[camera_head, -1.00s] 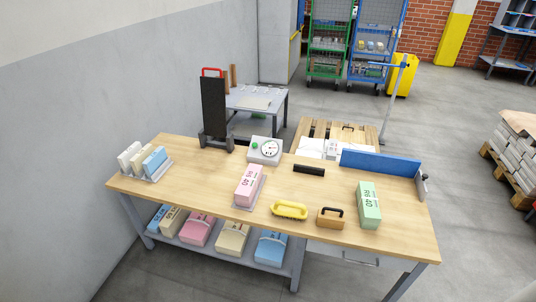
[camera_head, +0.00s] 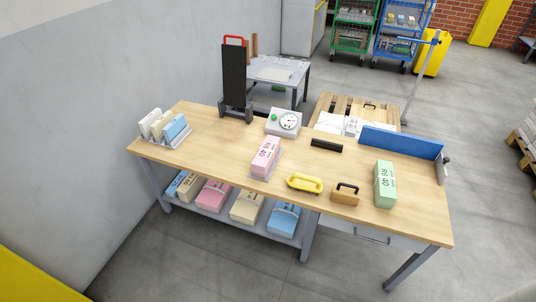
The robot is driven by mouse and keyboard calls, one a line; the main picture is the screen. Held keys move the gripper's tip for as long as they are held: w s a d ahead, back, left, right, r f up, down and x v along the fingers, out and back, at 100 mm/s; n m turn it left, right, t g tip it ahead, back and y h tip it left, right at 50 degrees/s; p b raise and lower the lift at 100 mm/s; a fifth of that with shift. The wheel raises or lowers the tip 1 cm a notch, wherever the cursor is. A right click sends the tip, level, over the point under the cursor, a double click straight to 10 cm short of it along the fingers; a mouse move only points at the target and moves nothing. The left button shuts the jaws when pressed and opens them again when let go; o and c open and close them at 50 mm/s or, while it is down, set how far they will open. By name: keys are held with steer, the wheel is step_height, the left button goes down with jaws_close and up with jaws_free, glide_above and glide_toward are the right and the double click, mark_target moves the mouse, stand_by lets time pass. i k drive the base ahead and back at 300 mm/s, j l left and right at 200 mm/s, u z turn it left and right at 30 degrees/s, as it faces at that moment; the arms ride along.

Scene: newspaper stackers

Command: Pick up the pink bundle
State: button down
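A pink bundle (camera_head: 266,156) marked with dark "40" lettering lies on a small grey tray on the wooden workbench (camera_head: 215,150), near its middle. Another pink bundle (camera_head: 213,195) sits on the grey shelf below the bench top, between cream and tan ones. My gripper is not in view, so nothing shows of its fingers or what it holds.
Grey floor lies open in front.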

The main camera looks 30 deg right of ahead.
mark_target(262, 162)
steer(key=i+j, duration=0.2)
steer(key=i, duration=0.25)
steer(key=i+j, duration=0.2)
steer(key=i, duration=0.2)
steer(key=i+j, duration=0.2)
steer(key=i, duration=0.25)
steer(key=i+j+z, duration=0.1)
steer(key=i, duration=0.3)
steer(key=j, duration=0.05)
